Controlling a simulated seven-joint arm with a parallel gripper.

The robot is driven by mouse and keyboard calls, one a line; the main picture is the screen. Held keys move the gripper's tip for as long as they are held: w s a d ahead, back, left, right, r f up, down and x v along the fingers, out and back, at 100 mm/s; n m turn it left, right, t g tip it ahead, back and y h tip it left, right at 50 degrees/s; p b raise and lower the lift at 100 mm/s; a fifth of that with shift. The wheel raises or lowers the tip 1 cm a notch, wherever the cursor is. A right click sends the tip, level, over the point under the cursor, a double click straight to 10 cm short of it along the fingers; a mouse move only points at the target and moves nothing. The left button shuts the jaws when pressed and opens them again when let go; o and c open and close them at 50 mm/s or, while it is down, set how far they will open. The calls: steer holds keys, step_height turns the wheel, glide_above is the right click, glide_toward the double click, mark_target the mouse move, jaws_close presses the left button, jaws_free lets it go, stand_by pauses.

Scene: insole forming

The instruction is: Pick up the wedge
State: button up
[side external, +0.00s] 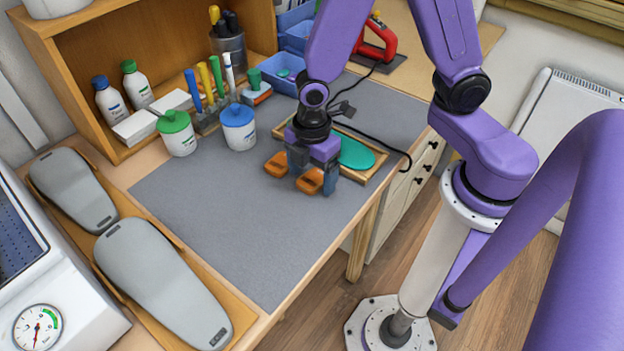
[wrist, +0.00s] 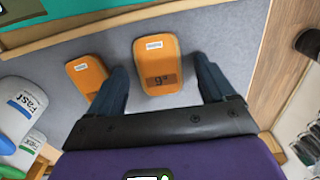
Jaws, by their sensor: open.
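Two orange wedges lie on the grey mat. One wedge (wrist: 157,52), with a white label and a dark "9°" mark, lies between my fingers in the wrist view. The other wedge (wrist: 86,74) lies to its left, partly behind my left finger. In the side view, one wedge (side external: 276,165) is left of my gripper and another (side external: 309,182) is at the fingers. My gripper (side external: 314,176) is open, pointing down, with nothing held. It also shows in the wrist view (wrist: 163,72). The height of the fingertips above the mat is hard to tell.
A wooden tray (side external: 374,179) with a green insole sits right behind my gripper. Grey foot forms (side external: 160,285) line the left. The front of the mat (side external: 235,240) is clear.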

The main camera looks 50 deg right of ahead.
steer(key=c, duration=1.1)
steer(key=shift+r, duration=0.1)
